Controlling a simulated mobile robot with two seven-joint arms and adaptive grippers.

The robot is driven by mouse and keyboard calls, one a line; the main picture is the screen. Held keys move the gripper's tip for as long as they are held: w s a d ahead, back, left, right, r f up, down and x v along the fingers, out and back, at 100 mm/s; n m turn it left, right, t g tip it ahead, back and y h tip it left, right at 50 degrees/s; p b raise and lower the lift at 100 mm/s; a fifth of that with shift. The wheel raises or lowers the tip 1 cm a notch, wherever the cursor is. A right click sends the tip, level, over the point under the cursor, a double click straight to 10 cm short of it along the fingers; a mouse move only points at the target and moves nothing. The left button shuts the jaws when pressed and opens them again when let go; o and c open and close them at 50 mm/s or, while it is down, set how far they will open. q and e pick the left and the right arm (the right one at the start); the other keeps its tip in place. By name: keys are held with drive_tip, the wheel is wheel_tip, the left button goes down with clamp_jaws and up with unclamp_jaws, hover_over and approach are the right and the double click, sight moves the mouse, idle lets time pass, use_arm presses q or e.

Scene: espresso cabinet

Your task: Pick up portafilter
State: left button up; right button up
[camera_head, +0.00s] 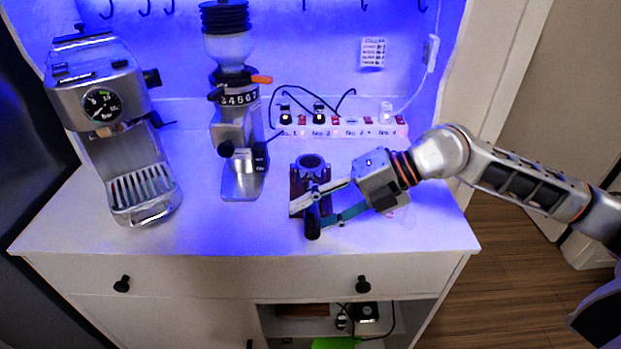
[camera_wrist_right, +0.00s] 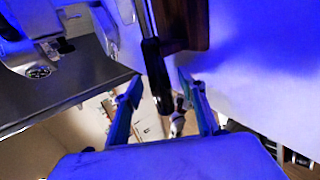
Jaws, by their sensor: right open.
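The portafilter (camera_head: 313,222) rests in a dark wooden stand (camera_head: 297,183) on the white cabinet top, its black handle pointing toward the front edge. My right gripper (camera_head: 316,212) reaches in from the right, open, with one finger on each side of the handle in the head view. In the right wrist view the black handle (camera_wrist_right: 157,80) hangs between the two spread fingers of the right gripper (camera_wrist_right: 158,92), with gaps on both sides. The brown stand (camera_wrist_right: 188,22) shows above it. My left gripper is out of view.
An espresso machine (camera_head: 115,125) stands at the left and a grinder (camera_head: 238,135) left of the stand. A power strip (camera_head: 345,131) with cables runs along the back. The cabinet top (camera_head: 235,228) is clear in front of the grinder.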

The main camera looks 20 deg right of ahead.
drive_tip(key=shift+w+a+f, duration=0.15)
drive_tip(key=shift+a+f, duration=0.1)
drive_tip(key=shift+c, duration=0.4)
clamp_jaws()
drive_tip(key=shift+r, duration=0.1)
drive_tip(key=shift+r, duration=0.1)
